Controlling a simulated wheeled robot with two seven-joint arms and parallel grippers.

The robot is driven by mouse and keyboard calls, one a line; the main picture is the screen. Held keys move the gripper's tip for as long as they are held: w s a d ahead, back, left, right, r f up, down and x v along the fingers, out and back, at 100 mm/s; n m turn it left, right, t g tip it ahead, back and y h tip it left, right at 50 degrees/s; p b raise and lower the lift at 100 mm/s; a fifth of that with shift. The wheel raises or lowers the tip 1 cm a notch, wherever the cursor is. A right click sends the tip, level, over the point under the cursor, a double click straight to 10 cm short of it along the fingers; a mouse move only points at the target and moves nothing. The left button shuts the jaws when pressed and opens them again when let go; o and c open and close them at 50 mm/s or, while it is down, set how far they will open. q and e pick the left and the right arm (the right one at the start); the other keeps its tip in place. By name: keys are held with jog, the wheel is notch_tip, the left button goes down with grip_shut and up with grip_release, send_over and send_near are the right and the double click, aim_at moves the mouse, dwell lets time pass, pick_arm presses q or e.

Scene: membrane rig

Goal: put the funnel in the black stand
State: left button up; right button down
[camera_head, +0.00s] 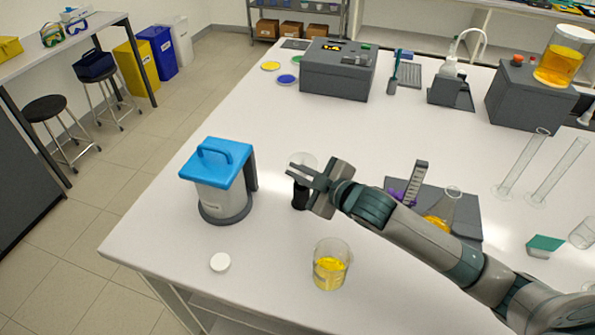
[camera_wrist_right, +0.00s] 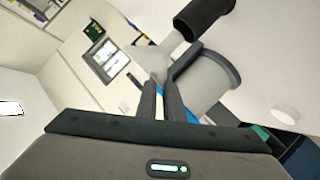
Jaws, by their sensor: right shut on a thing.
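My right gripper (camera_head: 293,172) is shut on the clear funnel (camera_head: 304,159), whose pale wide part shows just beyond the fingers. In the right wrist view the translucent funnel (camera_wrist_right: 150,60) sits at the tips of the closed fingers (camera_wrist_right: 161,92). The black stand (camera_head: 300,196) is a short dark cylinder just below the gripper in the head view, partly hidden by it. My left gripper is not in view.
A blue-lidded canister (camera_head: 214,180) in a grey holder stands left of the gripper. A beaker of yellow liquid (camera_head: 331,265) and a white cap (camera_head: 220,262) are at the front. A flask (camera_head: 443,210) stands on a dark plate behind my arm.

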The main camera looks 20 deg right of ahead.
jog(key=shift+f+b, duration=1.35)
jog(key=shift+f, duration=1.25)
dwell(0.3)
jog(key=c, duration=1.8)
grip_release()
jog(key=shift+r, duration=0.15)
